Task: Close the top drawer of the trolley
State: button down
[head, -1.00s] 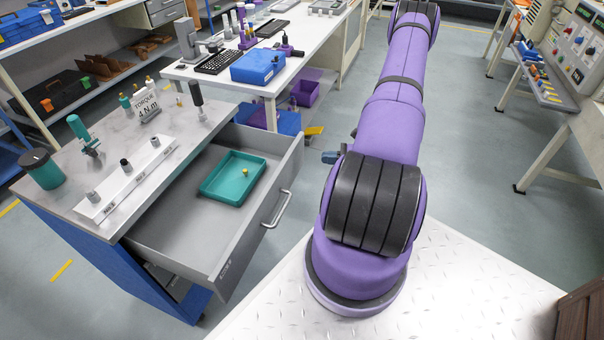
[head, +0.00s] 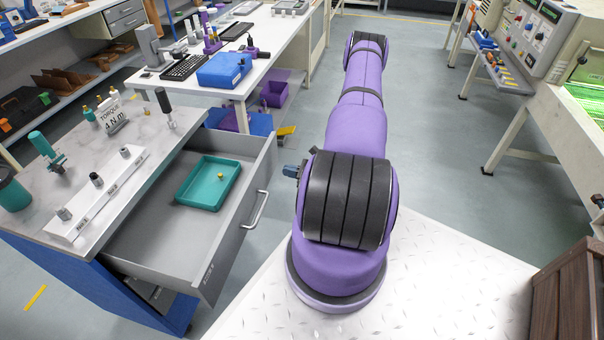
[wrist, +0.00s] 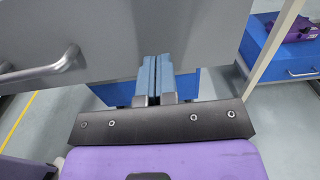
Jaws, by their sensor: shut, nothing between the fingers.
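The trolley (head: 88,268) stands at the left in the head view, with a grey top and blue side. Its grey top drawer (head: 150,240) is pulled well out toward my arm. A bar handle (head: 256,210) is on the drawer front, and a teal tray (head: 181,195) with a small yellow piece lies inside. In the wrist view the drawer front (wrist: 110,35) fills the upper left, with the handle (wrist: 40,72) left of my gripper (wrist: 153,62). My gripper is shut and empty, its blue-grey fingers at the drawer front's lower edge; contact cannot be told.
A white workbench (head: 285,40) with a blue box (head: 224,70) stands behind. A brown wooden crate (head: 568,300) is at the lower right. The floor right of my arm is clear.

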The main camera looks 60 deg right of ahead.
aim_at(269, 167)
jog(key=shift+x, duration=2.5)
jog(key=shift+w, duration=0.15)
jog(key=x, duration=2.8)
jog(key=shift+w+a+f, duration=0.1)
jog(key=shift+w+f, duration=0.1)
jog(key=shift+w+a+r, duration=0.1)
jog(key=shift+w+r, duration=0.05)
jog(key=shift+w, duration=0.1)
jog(key=shift+w+r, duration=0.1)
